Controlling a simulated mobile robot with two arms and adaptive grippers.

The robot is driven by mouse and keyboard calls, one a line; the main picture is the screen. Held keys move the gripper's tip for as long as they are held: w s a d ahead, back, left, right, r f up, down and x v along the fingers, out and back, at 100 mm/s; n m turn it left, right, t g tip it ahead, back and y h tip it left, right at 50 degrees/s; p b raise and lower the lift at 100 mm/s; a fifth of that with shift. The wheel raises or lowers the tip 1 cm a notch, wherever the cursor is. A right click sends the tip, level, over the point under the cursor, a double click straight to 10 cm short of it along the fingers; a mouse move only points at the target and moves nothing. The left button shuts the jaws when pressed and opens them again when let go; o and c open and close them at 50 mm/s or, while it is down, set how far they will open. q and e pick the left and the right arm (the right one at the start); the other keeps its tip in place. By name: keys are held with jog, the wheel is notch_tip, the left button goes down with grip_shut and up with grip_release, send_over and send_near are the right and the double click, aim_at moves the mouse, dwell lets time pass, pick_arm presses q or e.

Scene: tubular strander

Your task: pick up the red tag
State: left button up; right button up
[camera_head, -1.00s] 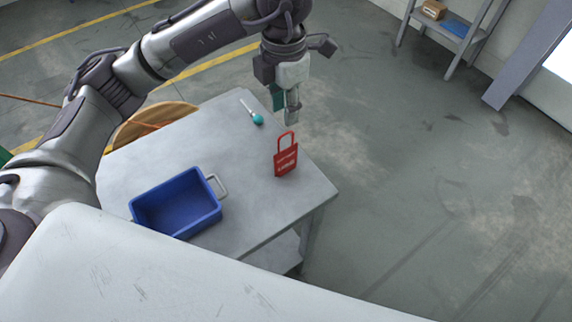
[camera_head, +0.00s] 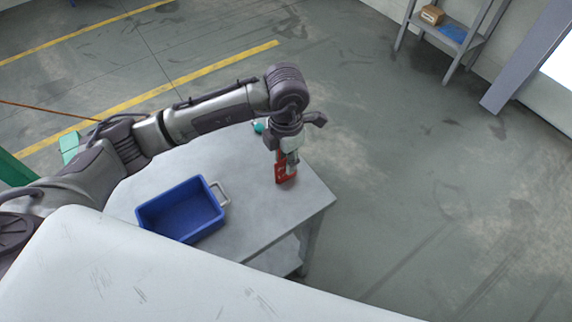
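The red tag (camera_head: 286,179) stands upright near the right edge of the grey table (camera_head: 255,215). My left gripper (camera_head: 291,165) has come down over it from above. Its fingers overlap the tag's upper part in this view and hide most of the shackle. I cannot tell whether the fingers are closed on the tag or only around or in front of it. My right gripper is not in view.
A blue bin (camera_head: 180,209) with a grey handle is on the table left of the tag. A teal-handled tool (camera_head: 259,128) lies behind, partly hidden by my arm. A shelf (camera_head: 452,38) stands at the back right. The floor right of the table is clear.

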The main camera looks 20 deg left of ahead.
pick_arm(q)
jog(key=shift+f, duration=0.15)
grip_shut()
dwell(0.4)
